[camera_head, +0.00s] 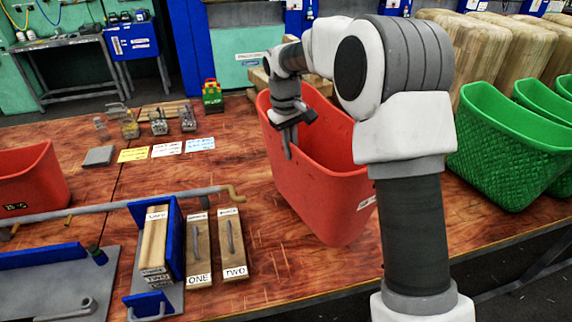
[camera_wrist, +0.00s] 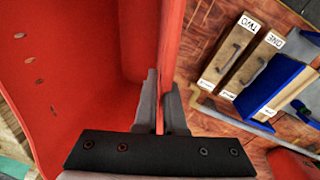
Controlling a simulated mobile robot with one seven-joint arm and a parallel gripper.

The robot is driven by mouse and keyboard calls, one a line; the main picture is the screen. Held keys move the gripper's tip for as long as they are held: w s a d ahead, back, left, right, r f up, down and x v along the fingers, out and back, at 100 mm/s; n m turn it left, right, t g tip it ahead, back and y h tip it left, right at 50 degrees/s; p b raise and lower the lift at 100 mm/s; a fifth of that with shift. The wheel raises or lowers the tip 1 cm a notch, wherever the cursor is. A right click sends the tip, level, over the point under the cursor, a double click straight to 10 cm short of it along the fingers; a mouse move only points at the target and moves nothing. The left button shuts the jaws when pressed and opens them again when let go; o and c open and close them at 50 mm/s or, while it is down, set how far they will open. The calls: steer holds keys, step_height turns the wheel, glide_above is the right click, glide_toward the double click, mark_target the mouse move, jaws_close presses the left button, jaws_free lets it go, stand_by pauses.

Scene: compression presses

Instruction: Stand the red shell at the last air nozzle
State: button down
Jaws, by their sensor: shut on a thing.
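The large red shell (camera_head: 325,195) stands open side up on the wooden table, in the middle of the head view. My gripper (camera_head: 288,148) is shut on its left rim. In the wrist view the red wall (camera_wrist: 172,45) runs between the two fingers (camera_wrist: 160,115), with the shell's hollow inside (camera_wrist: 60,75) to the left. A grey air pipe (camera_head: 130,205) runs along the table left of the shell. Small brass nozzles (camera_head: 68,221) stick out of it, and a bent brass piece (camera_head: 236,193) is at its right end. The far finger is partly hidden in the head view.
Another red shell (camera_head: 30,180) is at the left edge. Green shells (camera_head: 510,150) stand at the right. Coloured cards (camera_head: 167,149) lie behind.

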steer(key=shift+s+a+f, duration=0.1)
steer(key=shift+a+f, duration=0.1)
steer(key=shift+f, duration=0.6)
steer(key=shift+a+f, duration=0.25)
steer(key=shift+f, duration=0.5)
steer(key=shift+s+a+f, duration=0.1)
steer(key=shift+a+f, duration=0.1)
steer(key=shift+f, duration=0.7)
steer(key=shift+f, duration=0.15)
steer(key=c, duration=1)
jaws_free()
step_height(320, 180, up, 13)
steer(key=a, duration=0.1)
steer(key=shift+s+f, duration=0.2)
steer(key=shift+s, duration=0.15)
